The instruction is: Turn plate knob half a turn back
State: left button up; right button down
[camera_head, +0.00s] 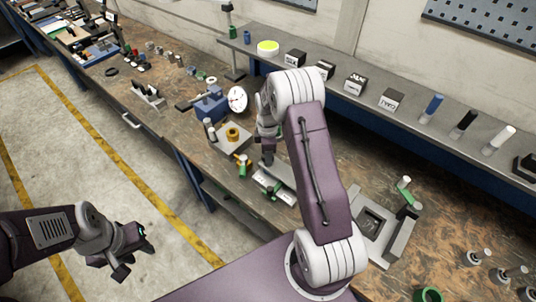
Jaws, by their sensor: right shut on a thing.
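Left of the right gripper stand a grey block with a brass ring (233,134), an orange and green part (242,164), and a blue vise-like block with a white dial (237,99). A grey fixture (372,219) lies to the right. A shelf (420,122) with labelled boxes runs behind.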

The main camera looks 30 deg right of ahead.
jog(key=shift+s+f, duration=0.2)
dwell(0.3)
jog(key=c, duration=0.8)
grip_release()
jog(key=shift+c, duration=0.2)
jog(key=shift+w+r, duration=0.1)
jog(key=shift+w, duration=0.05)
jog(key=shift+r, duration=0.25)
notch_tip(320, 180, up, 9)
jog(key=shift+f+b, duration=0.2)
jog(key=shift+b, duration=0.3)
jog(key=shift+a+f, duration=0.1)
